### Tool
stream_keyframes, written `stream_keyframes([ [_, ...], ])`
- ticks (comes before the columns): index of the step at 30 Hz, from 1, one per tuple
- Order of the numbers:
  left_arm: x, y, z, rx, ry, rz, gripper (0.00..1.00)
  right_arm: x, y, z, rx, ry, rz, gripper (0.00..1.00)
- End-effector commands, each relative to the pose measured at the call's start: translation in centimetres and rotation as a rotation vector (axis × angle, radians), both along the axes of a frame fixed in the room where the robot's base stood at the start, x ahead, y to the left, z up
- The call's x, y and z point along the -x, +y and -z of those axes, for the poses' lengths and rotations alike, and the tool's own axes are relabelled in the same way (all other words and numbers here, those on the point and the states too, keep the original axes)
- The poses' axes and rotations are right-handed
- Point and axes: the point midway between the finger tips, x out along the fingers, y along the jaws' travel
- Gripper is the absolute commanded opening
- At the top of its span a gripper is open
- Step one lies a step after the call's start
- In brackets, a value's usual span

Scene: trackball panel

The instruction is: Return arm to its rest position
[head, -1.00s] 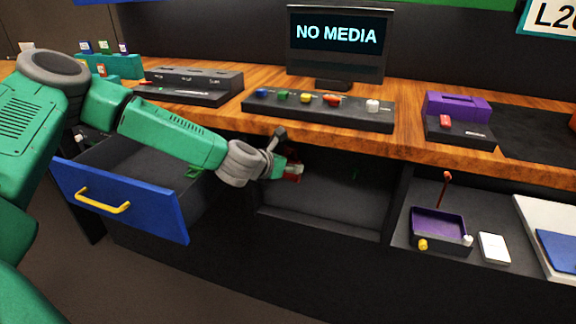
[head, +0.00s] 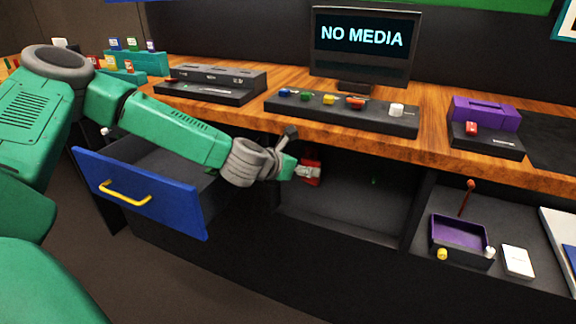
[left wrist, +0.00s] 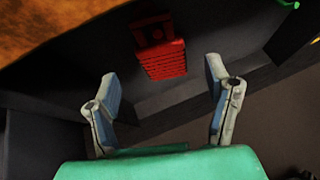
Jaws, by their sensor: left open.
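My left arm comes in from the left over the open blue drawer (head: 140,195). My left gripper (head: 301,156) is at the front of the open compartment below the wooden desk top, just under its edge. In the left wrist view the left gripper (left wrist: 160,78) has its two fingers wide apart with nothing between them. A red ribbed object (left wrist: 162,58) is beyond the fingertips, apart from them. It also shows in the head view as a red block (head: 311,176), partly hidden behind the gripper. My right gripper is not in view.
The desk edge (head: 350,143) runs close above the gripper. The drawer with its yellow handle (head: 126,192) juts out below the arm. A button panel (head: 340,117) and monitor (head: 365,48) stand on the desk. A purple tray (head: 459,231) sits in the right-hand compartment.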

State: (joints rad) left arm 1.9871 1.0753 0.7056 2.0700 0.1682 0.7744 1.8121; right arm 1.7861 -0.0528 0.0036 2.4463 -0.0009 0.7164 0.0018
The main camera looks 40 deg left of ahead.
Motion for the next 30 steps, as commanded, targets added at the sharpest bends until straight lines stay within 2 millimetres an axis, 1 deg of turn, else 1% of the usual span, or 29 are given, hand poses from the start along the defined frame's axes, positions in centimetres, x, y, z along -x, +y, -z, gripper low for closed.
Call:
stream_keyframes([
  [1,1.1,0.0,-0.7,0.006,-0.001,-0.001,0.71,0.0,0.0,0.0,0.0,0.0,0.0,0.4],
  [3,2.3,0.1,-1.4,0.006,-0.002,-0.002,0.71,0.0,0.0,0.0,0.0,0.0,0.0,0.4],
  [6,4.0,0.1,-2.3,0.005,-0.001,-0.001,0.71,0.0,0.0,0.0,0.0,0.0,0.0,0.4],
  [9,5.2,0.2,-3.0,0.003,-0.001,-0.001,0.71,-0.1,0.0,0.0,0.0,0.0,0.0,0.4],
  [14,6.2,0.2,-3.4,0.001,0.002,0.0,0.71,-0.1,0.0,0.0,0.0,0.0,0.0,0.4],
  [21,6.3,0.0,-3.3,-0.009,0.007,0.009,0.71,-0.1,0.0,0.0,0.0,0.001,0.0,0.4],
  [23,6.5,-0.7,-2.8,-0.042,0.019,0.042,0.71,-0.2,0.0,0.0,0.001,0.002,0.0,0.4],
  [26,7.5,-3.3,-0.7,-0.177,0.065,0.179,0.71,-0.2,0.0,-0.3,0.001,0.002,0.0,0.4],
  [29,9.7,-7.0,3.0,-0.401,0.134,0.42,0.71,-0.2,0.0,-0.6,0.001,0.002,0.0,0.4],
  [30,11.0,-8.4,4.7,-0.503,0.159,0.536,0.71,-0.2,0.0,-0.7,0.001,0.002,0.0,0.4],
])
